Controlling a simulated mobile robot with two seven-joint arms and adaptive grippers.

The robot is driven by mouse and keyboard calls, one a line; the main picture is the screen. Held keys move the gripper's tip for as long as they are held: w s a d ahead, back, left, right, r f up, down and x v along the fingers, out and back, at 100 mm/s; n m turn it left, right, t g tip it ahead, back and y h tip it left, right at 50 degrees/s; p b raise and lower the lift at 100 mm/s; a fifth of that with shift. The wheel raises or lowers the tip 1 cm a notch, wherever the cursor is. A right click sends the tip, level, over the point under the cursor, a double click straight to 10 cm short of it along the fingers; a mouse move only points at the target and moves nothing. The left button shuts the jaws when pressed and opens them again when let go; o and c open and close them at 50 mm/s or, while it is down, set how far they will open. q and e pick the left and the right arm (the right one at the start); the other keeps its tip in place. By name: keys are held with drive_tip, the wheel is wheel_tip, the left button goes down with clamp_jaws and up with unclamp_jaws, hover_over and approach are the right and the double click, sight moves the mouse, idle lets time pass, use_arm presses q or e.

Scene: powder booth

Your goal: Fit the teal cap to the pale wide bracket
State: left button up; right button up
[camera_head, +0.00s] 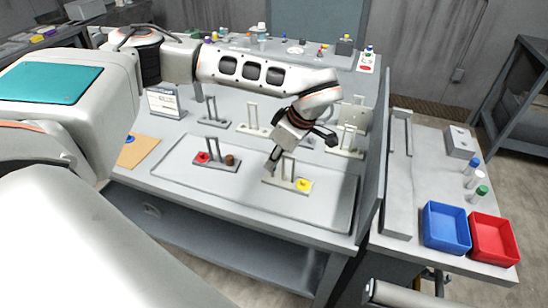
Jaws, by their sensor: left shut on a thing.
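My left gripper (271,161) reaches down from the upper right and is shut at the left end of a pale wide bracket (281,184). A small greenish-grey thing, which looks like the teal cap (269,167), shows at its fingertips. I cannot tell whether it touches the bracket. The bracket lies on the pale work mat, with an upright frame in its middle and a yellow cap (303,185) on its right end. My right gripper is not in view.
Left of it on the mat (240,201) stands a dark bracket (218,165) with red and brown caps. More brackets stand behind, near a sign (164,103). A grey partition (374,170) edges the bench's right side. Beyond are a blue bin (446,247) and a red bin (494,259).

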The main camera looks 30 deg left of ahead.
use_arm(q)
drive_tip(key=shift+f+b, duration=0.5)
drive_tip(key=shift+f, duration=0.65)
drive_tip(key=o, duration=0.8)
drive_tip(key=shift+c, duration=0.2)
drive_tip(key=shift+r, duration=0.1)
drive_tip(key=v, duration=1.2)
